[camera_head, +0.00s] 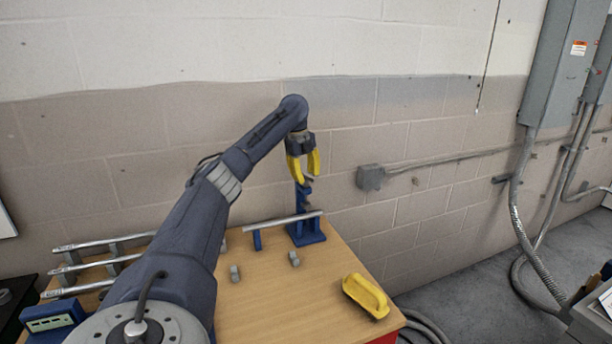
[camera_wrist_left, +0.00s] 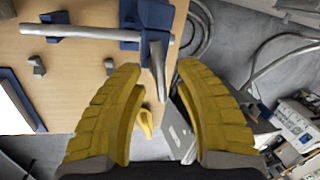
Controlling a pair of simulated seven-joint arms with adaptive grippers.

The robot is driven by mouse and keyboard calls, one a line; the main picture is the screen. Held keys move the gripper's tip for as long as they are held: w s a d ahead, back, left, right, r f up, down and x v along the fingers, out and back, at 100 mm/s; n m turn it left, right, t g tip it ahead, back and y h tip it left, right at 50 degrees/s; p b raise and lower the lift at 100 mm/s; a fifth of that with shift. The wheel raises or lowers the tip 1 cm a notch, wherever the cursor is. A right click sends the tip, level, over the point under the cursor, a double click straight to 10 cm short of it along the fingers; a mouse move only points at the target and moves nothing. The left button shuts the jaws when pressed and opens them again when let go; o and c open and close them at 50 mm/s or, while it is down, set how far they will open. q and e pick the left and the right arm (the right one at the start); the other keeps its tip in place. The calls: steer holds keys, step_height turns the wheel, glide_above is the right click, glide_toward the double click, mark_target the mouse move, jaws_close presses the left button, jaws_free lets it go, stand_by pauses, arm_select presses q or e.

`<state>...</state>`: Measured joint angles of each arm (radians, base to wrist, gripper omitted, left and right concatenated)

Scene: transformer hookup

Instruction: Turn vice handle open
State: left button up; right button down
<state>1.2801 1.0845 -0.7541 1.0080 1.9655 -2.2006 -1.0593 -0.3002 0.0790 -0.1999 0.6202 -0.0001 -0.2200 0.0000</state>
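A blue vice (camera_head: 306,233) stands at the back right of the wooden table. A long grey pipe (camera_head: 282,219) lies at the vice and across a small blue support. The vice (camera_wrist_left: 150,14) is at the top of the left wrist view, with a grey bar that looks like its handle (camera_wrist_left: 158,62) pointing toward me. My left gripper (camera_head: 304,174) is above the vice, fingers downward. In the left wrist view its yellow fingers (camera_wrist_left: 160,68) are wide apart, with the handle's end between the tips and no visible contact. My right gripper is out of view.
Small grey blocks (camera_head: 294,258) lie on the table. More pipes on a rack (camera_head: 113,254) and a blue meter (camera_head: 52,317) are at the left. A brick wall rises close behind the vice.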

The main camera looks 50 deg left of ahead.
arm_select(q)
steer(key=shift+o, duration=0.4)
jaws_close()
steer(key=shift+n, duration=0.3)
steer(key=n+y, duration=0.1)
steer(key=n, duration=0.4)
steer(key=shift+w+d, duration=0.1)
steer(key=shift+w, duration=0.05)
steer(key=n+g+y, duration=0.1)
steer(key=n, duration=0.5)
steer(key=shift+w, duration=0.1)
steer(key=c, duration=0.7)
jaws_free()
steer(key=o, duration=0.6)
